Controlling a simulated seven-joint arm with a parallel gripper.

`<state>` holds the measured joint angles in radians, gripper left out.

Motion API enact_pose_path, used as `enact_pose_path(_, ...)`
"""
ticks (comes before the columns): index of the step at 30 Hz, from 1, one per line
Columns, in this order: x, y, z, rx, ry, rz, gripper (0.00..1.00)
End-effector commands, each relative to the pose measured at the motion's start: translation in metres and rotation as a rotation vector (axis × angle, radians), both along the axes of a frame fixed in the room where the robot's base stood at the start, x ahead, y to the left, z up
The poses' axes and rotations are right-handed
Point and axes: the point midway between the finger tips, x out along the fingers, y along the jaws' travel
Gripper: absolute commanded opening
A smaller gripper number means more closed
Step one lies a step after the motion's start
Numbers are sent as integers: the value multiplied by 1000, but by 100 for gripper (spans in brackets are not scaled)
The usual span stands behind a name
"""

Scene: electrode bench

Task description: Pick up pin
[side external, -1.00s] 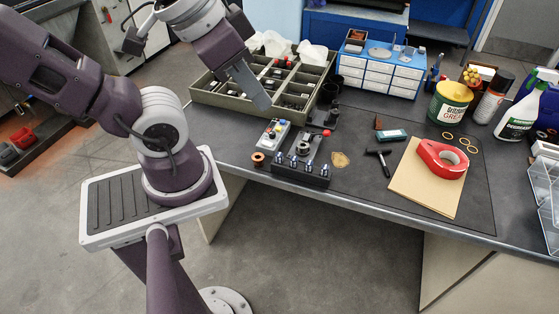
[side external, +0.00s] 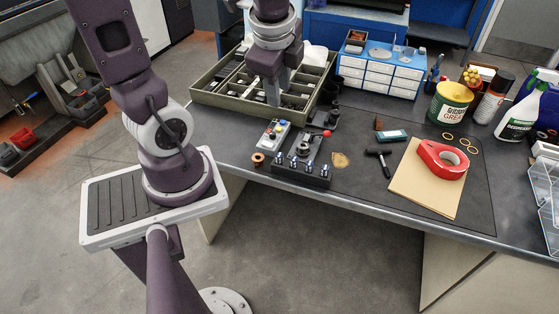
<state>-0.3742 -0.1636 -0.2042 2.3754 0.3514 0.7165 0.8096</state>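My gripper (side external: 274,98) points down over the front right part of the green compartment tray (side external: 213,101). Its fingers overlap in this view, so I cannot tell their gap or whether they touch anything in the tray. A dark block (side external: 301,178) near the bench's front edge holds a row of several small silver upright pieces, which look like pins (side external: 294,162). They stand in front of my gripper, apart from it. Small parts lie in the tray compartments, too small to make out, and my gripper and wrist hide some of them.
A button box (side external: 273,134), a copper ring (side external: 258,159) and a red-knobbed fixture (side external: 327,133) surround the block. A hammer (side external: 379,158), a red tape dispenser (side external: 441,160) and a grease can (side external: 449,103) are further right. A blue drawer unit (side external: 380,74) stands behind.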

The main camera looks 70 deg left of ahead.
Motion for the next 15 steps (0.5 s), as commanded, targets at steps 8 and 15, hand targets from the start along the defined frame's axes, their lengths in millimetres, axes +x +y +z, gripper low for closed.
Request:
enact_pose_path(8,33,76,-144,-57,417,-1083,30)
enact_pose_path(15,36,79,-195,-105,371,-1456,30)
